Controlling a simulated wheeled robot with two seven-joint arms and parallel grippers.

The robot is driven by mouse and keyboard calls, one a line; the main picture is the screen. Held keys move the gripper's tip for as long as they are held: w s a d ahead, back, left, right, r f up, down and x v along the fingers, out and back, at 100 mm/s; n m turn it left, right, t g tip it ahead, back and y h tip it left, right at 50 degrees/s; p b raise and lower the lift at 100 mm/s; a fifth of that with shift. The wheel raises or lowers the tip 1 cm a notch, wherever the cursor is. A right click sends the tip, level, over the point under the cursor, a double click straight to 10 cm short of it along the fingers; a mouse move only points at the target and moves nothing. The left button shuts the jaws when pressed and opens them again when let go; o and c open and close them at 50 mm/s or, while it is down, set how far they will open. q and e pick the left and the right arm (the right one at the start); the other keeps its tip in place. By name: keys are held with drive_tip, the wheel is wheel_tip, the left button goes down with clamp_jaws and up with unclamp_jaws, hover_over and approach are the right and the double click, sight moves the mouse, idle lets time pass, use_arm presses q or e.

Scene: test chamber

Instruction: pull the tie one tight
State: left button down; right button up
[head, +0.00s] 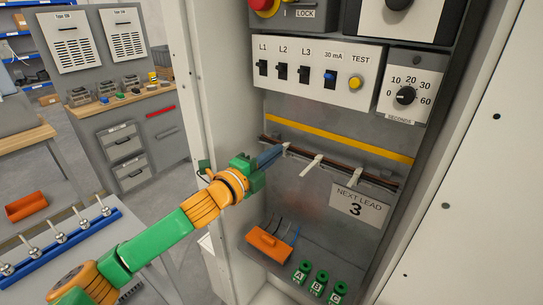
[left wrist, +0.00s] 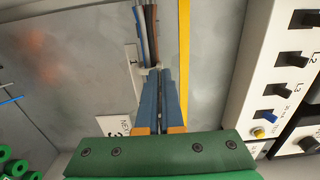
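Tie one is the leftmost pale tie (head: 286,147) on the cable run (head: 335,162) across the cabinet's back panel. In the left wrist view, the tie (left wrist: 151,71) shows at the fingertips, around the cable bundle (left wrist: 148,35). My left gripper (head: 282,149) reaches in from the left, its blue fingers at the tie. In the left wrist view, the fingers (left wrist: 157,73) are almost together with a thin strip between them, apparently the tie's tail, which they mostly hide. My right gripper is in neither view.
A second tie (head: 311,165) with its tail sticking out is to the right, near the "NEXT LEAD 3" sign (head: 356,203). A switch panel (head: 315,70) is above. An orange holder (head: 268,243) and green lettered posts (head: 318,281) stand below.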

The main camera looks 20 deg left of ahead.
use_arm(q)
drive_tip(key=shift+v, duration=1.15)
drive_tip(key=c, duration=1)
unclamp_jaws()
drive_tip(key=shift+s, duration=0.1)
drive_tip(key=shift+c, duration=0.2)
drive_tip(key=b+v, duration=0.1)
drive_tip(key=v, duration=0.5)
drive_tip(key=shift+b, duration=0.35)
